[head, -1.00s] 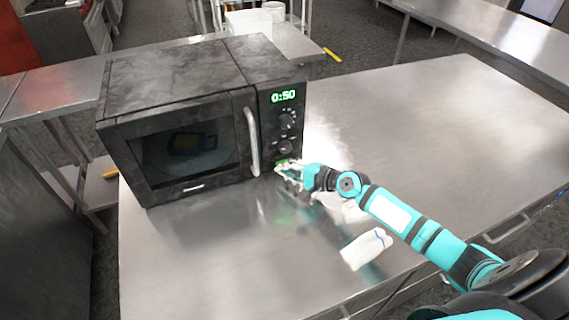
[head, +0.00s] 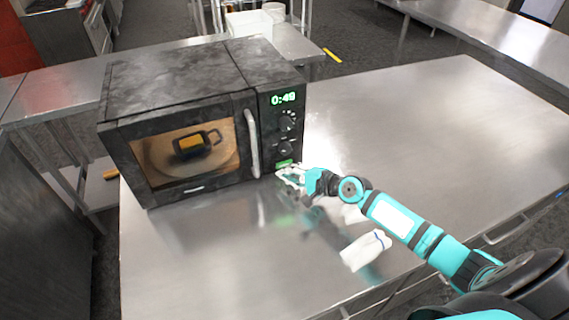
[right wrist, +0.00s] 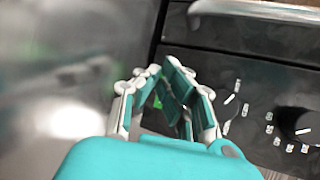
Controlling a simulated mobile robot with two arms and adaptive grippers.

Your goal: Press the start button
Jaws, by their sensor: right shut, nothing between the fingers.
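A black microwave (head: 180,82) stands on the steel table with its door shut. Its window is lit and shows a dark mug (head: 192,146) inside. The green display (head: 283,99) reads 0:49. The green start button (head: 284,163) is low on the control panel, below the dials. My right gripper (head: 283,174) is shut and empty, with its fingertips at the panel's lower edge, close to the button. In the right wrist view the gripper (right wrist: 171,72) is in front of the black panel, and a bit of green shows between the fingers. Whether it touches the button cannot be told. My left gripper is out of view.
White cloths (head: 366,249) lie on the steel table (head: 440,130) under my right arm. The table's right side is clear. A white bin (head: 248,23) stands on another table behind the microwave.

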